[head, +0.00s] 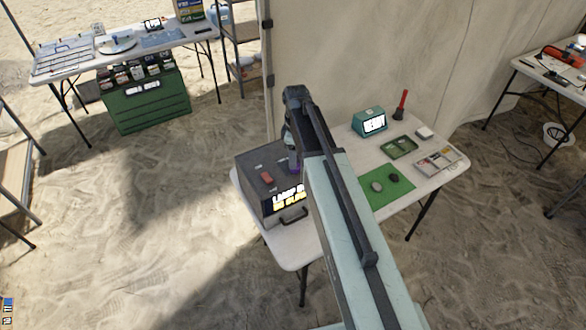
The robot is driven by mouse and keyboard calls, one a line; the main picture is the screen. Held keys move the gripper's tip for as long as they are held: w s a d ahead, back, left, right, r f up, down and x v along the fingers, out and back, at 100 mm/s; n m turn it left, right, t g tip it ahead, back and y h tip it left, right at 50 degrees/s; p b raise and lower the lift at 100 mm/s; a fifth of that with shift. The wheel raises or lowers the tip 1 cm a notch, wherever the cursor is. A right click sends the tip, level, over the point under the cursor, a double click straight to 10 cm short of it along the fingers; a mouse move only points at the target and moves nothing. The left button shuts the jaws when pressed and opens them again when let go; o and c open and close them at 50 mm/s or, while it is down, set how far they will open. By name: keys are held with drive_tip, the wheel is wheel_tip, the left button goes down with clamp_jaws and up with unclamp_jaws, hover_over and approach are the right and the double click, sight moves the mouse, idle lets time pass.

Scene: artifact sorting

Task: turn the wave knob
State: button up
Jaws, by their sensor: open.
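A dark grey box (255,200) stands on the left part of the white table. It has a red switch (266,177) on top, a bright lettered display (288,200) and a handle (292,217) on its front. My arm crosses the box's right side. My gripper (291,150) points down over the back right of the box, open and mostly hidden by my arm. A small purple part (294,164) shows just below it; I cannot tell whether this is the wave knob. No other knob shows clearly.
On the same table (425,192) are a green mat (372,196) with dark stones, a teal device (369,122), a green tray (399,147), a sectioned tray (438,161) and a red-handled tool (402,105). A canvas wall (345,60) stands behind. Open sand lies left.

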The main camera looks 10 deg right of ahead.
wheel_tip(320, 180, down, 4)
drive_tip(key=b, duration=0.2)
drive_tip(key=shift+b, duration=0.4)
drive_tip(key=shift+r, duration=0.1)
drive_tip(key=shift+c, duration=0.4)
